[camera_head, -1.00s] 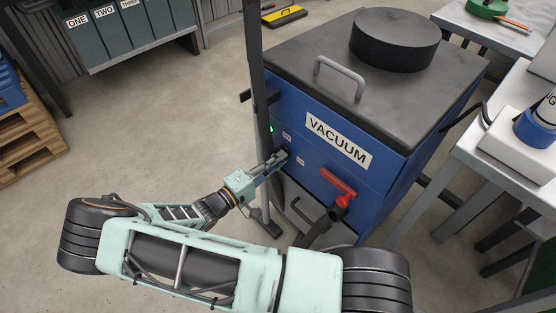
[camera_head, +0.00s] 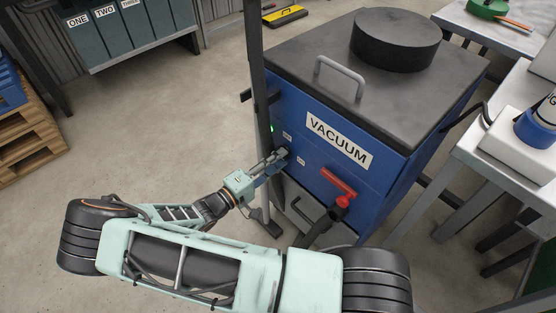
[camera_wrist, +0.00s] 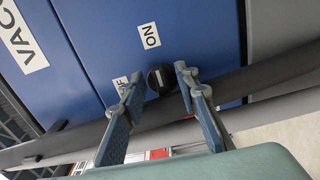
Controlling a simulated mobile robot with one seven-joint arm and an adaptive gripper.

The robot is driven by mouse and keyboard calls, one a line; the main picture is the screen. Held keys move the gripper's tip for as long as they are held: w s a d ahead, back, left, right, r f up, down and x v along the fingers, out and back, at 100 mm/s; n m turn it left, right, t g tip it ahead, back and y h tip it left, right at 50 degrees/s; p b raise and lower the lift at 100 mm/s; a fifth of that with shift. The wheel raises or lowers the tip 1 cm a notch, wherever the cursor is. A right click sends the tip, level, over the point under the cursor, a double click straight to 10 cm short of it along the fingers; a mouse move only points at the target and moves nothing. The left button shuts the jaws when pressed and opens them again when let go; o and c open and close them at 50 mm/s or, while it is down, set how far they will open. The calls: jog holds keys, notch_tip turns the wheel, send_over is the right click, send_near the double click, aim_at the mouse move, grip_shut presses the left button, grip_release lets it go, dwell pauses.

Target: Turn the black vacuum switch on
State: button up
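The black vacuum switch (camera_wrist: 160,78) is a round knob on the blue front of the vacuum cabinet (camera_head: 340,148). In the wrist view it shows between the fingertips of my gripper (camera_wrist: 157,76). The fingers are apart, one on each side of the knob, with no clear contact visible. An ON label (camera_wrist: 149,36) is above the knob; an OFF label (camera_wrist: 120,85) to its left is partly hidden by a finger. The knob's pointing direction is hard to tell. In the head view my gripper (camera_head: 276,158) is at the cabinet front and largely covers the knob.
A small green light (camera_head: 271,128) glows on the cabinet. A red valve handle (camera_head: 339,182) sticks out right of my gripper. A dark upright post (camera_head: 257,70) stands close to the cabinet's left edge. Open floor (camera_head: 160,130) lies to the left.

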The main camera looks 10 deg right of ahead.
jog(key=v, duration=1.2)
